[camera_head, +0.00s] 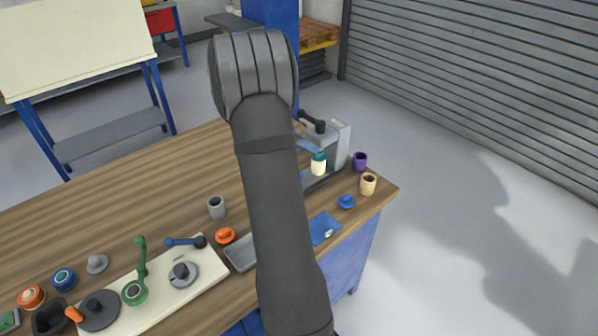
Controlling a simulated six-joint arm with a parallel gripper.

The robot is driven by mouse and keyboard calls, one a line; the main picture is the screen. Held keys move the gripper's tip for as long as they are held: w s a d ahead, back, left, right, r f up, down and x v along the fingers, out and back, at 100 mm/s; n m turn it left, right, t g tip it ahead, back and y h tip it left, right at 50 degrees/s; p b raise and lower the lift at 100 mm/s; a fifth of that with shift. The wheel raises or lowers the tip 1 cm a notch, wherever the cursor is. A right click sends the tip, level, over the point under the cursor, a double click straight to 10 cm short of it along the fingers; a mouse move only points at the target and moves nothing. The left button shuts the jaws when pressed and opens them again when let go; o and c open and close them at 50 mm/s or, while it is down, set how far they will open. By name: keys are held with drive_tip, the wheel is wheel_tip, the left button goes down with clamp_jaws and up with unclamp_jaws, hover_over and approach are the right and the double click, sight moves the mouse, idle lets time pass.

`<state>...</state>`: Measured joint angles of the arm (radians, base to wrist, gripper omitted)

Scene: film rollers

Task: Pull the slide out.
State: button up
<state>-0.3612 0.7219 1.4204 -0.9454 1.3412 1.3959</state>
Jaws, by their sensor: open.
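A grey machine (341,146) with a dark lever or handle (313,121) stands at the far right part of the wooden table. A light blue piece shows at its front, partly behind my arm. I cannot tell which part is the slide; it may be hidden or too small to make out. My grey arm rises from the bottom centre and covers the middle of the view, including the left side of the machine. My gripper is not visible, so its distance from the machine cannot be seen.
A white and green bottle (318,164) stands before the machine. A purple cup (360,161), a tan cup (368,184) and a blue cup (346,201) are near the right edge. A cream board (209,249) with several tools lies front left. The back left tabletop (110,180) is clear.

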wheel_tip(320, 180, up, 5)
drive_tip(key=w+a+m+g+y, duration=0.2)
drive_tip(key=m+y, duration=0.5)
drive_tip(key=y, duration=0.4)
drive_tip(key=f, duration=1.6)
drive_tip(key=shift+w+f, duration=0.2)
drive_tip(key=shift+f, duration=0.2)
drive_tip(key=shift+c, duration=0.2)
